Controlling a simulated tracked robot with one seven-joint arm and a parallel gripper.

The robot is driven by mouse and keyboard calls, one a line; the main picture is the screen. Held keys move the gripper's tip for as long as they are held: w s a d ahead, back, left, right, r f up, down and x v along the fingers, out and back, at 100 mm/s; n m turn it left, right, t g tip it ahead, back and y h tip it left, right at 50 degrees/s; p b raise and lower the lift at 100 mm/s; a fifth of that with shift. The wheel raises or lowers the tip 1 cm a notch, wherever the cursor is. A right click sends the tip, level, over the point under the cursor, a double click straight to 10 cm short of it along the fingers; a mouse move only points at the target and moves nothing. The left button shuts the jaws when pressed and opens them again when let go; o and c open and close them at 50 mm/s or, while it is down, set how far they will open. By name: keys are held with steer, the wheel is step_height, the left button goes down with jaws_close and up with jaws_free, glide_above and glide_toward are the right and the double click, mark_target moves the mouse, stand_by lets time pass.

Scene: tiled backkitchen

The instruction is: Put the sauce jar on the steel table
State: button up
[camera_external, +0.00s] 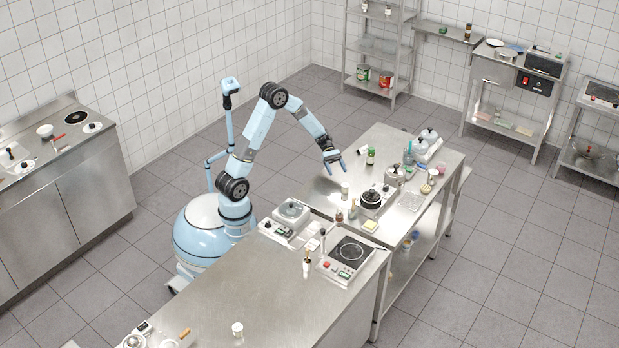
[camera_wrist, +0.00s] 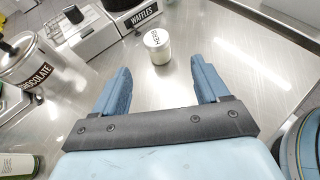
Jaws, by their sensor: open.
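A small white jar (camera_wrist: 157,46) with a white lid and dark lettering stands upright on a bare steel top (camera_wrist: 240,60). It looks like the sauce jar, though its label is hard to read. In the external view, a small pale jar (camera_external: 345,191) stands on the steel table (camera_external: 322,186), below my gripper (camera_external: 335,170). In the wrist view my gripper (camera_wrist: 160,75) is open, with nothing between its blue fingers. The jar is just beyond the fingertips, roughly centred between them, and appears apart from both.
Another white jar (camera_external: 237,328) stands on the nearer counter (camera_external: 200,300), which has much free room.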

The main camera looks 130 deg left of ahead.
steer(key=w+d+r+m+g, duration=0.1)
steer(key=d+r+m+g, duration=0.3)
steer(key=d, duration=0.5)
steer(key=w+d+r+m+g+y, duration=0.1)
steer(key=d+r+m, duration=0.35)
steer(key=d, duration=0.45)
steer(key=w+d+r+m+g, duration=0.25)
steer(key=d+m, duration=0.25)
steer(key=d, duration=0.4)
steer(key=s+d+r+m+t+y, duration=0.1)
steer(key=s+d+r+m+y, duration=0.2)
steer(key=s+d+m, duration=0.4)
steer(key=s+d+r+m+t+y, duration=0.1)
steer(key=s+d+r+m+y, duration=0.2)
steer(key=s+d+r+m, duration=0.2)
steer(key=s+d+m, duration=0.3)
steer(key=d+m, duration=0.1)
steer(key=d, duration=0.1)
steer(key=shift+s+r, duration=0.2)
steer(key=shift+s, duration=0.05)
steer(key=shift+d, duration=0.1)
steer(key=shift+c, duration=0.2)
